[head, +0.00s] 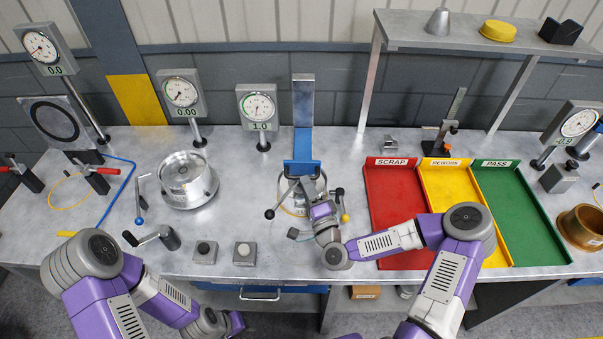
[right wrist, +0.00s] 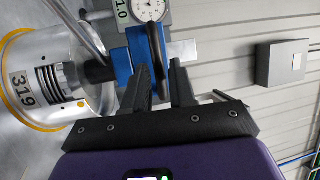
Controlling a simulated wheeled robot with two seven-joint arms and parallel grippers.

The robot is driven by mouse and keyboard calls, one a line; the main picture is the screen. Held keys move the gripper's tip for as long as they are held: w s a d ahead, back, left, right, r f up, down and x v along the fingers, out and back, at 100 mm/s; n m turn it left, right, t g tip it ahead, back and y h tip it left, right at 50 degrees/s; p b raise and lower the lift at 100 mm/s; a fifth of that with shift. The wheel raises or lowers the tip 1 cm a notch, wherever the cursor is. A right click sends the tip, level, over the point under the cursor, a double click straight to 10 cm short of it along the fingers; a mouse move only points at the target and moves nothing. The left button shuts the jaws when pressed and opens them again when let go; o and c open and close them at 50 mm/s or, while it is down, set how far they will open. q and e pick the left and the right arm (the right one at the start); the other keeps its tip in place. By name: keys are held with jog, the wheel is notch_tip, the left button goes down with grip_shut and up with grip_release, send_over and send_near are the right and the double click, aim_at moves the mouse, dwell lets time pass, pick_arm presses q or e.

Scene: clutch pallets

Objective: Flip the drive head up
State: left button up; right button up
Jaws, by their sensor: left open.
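The blue drive head (head: 302,168) sits low on an upright metal column at the middle of the bench, above a round fixture with ball-ended handles. In the right wrist view its blue body (right wrist: 122,65) is beside the metal cylinder marked 319 (right wrist: 60,75). My right gripper (head: 318,198) is at the front of the drive head. In its wrist view the two dark fingers (right wrist: 161,82) stand close on either side of a dark bar, the drive head's handle (right wrist: 156,45). My left gripper (head: 237,323) is low, at the bench's front edge, empty; its fingertips are hidden.
Red, yellow (head: 452,205) and green trays lie right of the drive head. A round metal fixture (head: 187,180) stands to the left. Dial gauges (head: 257,106) stand behind. Two button boxes (head: 245,253) and a crank (head: 152,238) are near the front edge.

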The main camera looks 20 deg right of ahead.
jog(key=shift+x, duration=1.9)
jog(key=shift+f, duration=0.1)
grip_shut()
